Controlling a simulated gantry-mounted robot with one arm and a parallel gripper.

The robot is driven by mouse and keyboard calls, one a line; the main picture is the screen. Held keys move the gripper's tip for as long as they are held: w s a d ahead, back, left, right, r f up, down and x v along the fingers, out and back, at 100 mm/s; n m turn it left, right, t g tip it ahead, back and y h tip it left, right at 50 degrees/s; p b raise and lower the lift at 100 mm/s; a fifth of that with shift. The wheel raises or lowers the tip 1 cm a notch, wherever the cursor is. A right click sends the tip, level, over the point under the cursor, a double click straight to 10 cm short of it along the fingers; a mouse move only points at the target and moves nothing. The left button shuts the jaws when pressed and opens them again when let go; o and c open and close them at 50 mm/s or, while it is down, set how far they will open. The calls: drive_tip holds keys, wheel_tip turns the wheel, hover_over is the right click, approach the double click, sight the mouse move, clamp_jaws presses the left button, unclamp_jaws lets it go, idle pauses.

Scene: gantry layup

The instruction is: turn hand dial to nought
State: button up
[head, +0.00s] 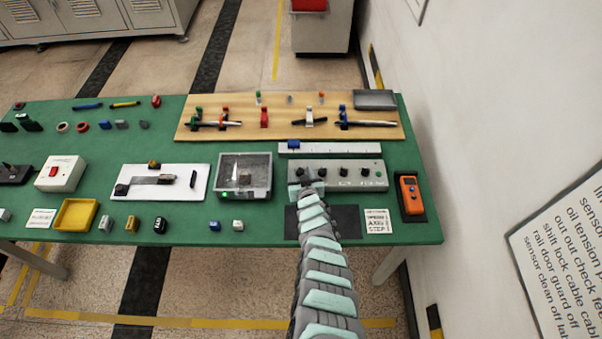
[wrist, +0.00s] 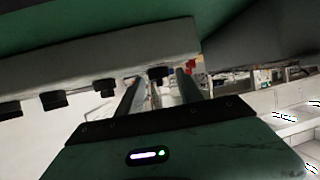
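A grey control box (head: 345,185) with a row of small dark knobs stands at the right of the green table. My gripper (head: 309,184) is at the left end of this box and hides that part of it. In the wrist view the box (wrist: 110,60) hangs across the top with several black knobs below it. The end knob (wrist: 160,74) appears between my two open fingers (wrist: 160,88); I cannot tell whether they touch it. Which knob is the hand dial, and any dial setting, cannot be read.
An orange handheld unit (head: 409,193) lies right of the box. A white rail with a blue slider (head: 293,145) lies behind it, and a clear-lidded case (head: 245,176) stands to the left. A printed card (head: 377,221) and dark mat (head: 345,221) lie in front.

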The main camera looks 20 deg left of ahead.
clamp_jaws()
idle(0.5)
drive_tip(key=shift+a+f+m+t+h, duration=0.1)
drive_tip(key=shift+f+m+t+h, duration=0.05)
drive_tip(key=shift+m+t+h, duration=0.45)
drive_tip(key=shift+m+h, duration=0.4)
drive_tip(key=shift+h, duration=0.1)
drive_tip(key=shift+o, duration=0.9)
unclamp_jaws()
